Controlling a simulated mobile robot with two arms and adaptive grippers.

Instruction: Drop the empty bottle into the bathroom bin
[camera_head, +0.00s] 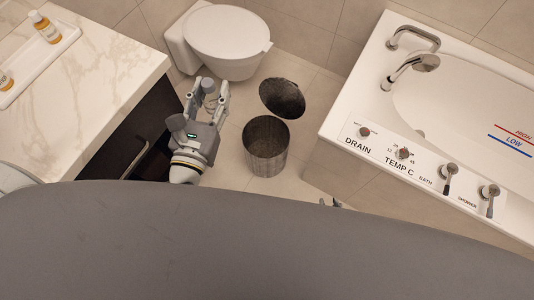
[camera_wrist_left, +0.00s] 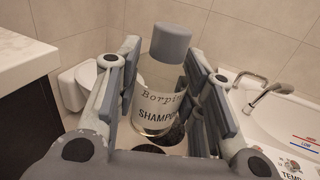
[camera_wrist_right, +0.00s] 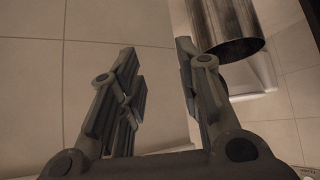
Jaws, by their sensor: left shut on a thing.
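A clear shampoo bottle (camera_wrist_left: 158,103) with a grey cap stands between the fingers of my left gripper (camera_wrist_left: 160,75) in the left wrist view. My left gripper (camera_head: 207,92) is shut on it. In the head view the bottle (camera_head: 210,87) shows only in small part. The cylindrical grey metal bin (camera_head: 266,150) stands on the floor to the right of my left gripper, with its dark round lid (camera_head: 282,97) open behind it. My right gripper (camera_wrist_right: 155,75) is open and empty, low near the floor; the bin (camera_wrist_right: 225,25) also shows at the top of that view.
A white toilet (camera_head: 226,40) stands behind the bin. A marble counter (camera_head: 110,75) with a tray (camera_head: 40,70) of small amber bottles is at the left. A bathtub (camera_head: 345,130) with taps fills the right. Clear floor lies around the bin.

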